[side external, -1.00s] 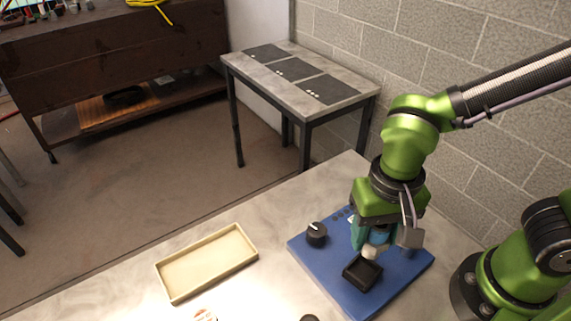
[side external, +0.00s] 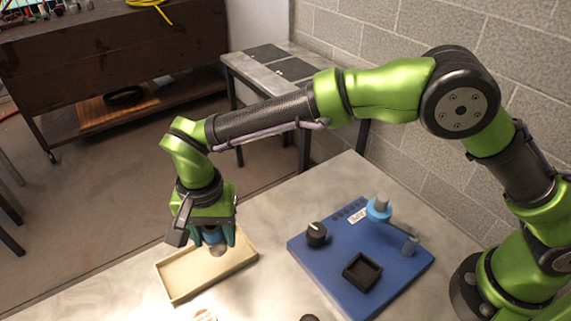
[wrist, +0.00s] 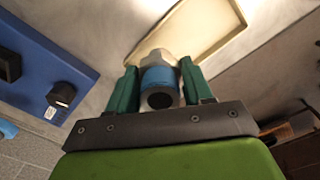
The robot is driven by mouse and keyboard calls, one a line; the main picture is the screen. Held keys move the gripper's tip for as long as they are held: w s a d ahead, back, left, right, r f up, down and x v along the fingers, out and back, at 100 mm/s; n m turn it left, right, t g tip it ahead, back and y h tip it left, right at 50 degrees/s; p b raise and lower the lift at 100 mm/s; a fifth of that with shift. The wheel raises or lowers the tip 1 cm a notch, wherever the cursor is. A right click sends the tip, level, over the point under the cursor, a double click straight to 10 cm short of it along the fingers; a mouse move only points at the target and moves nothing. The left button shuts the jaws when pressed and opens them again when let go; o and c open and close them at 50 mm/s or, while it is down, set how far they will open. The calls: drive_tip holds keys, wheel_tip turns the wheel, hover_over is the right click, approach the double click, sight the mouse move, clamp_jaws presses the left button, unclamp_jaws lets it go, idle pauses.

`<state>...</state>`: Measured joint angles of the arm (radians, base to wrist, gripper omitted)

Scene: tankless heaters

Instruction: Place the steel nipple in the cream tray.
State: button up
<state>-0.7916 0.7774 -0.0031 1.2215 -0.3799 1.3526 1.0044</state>
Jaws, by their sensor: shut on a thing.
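My gripper (side external: 218,238) is shut on the steel nipple (side external: 217,250), a short hollow piece with a blue band and a pale grey end. In the wrist view the nipple (wrist: 158,82) sits between the two green fingers, its dark bore facing the camera. The cream tray (side external: 178,286) is a shallow rectangular tray on the grey table. In the side view the nipple appears over the tray's right part, pale end down; the exact gap to the floor is unclear. The tray (wrist: 212,32) lies beyond the nipple in the wrist view and looks empty where visible.
A blue board (side external: 328,272) right of the tray carries a black knob (side external: 316,234), a square black holder (side external: 362,271) and an upright blue-collared fitting with a grey pipe (side external: 379,209). A small pale object (side external: 204,315) lies at the front edge. Bare table separates tray and board.

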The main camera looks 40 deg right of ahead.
drive_tip(key=shift+m, duration=0.4)
drive_tip(key=shift+w+a+f, duration=0.4)
drive_tip(key=shift+f, duration=0.4)
drive_tip(key=shift+w+a+f, duration=0.35)
drive_tip(key=shift+a+f, duration=0.05)
drive_tip(key=shift+f, duration=0.35)
drive_tip(key=shift+w+a+f, duration=0.4)
drive_tip(key=shift+f, duration=0.4)
drive_tip(key=shift+f, duration=0.6)
drive_tip(key=o, duration=1.3)
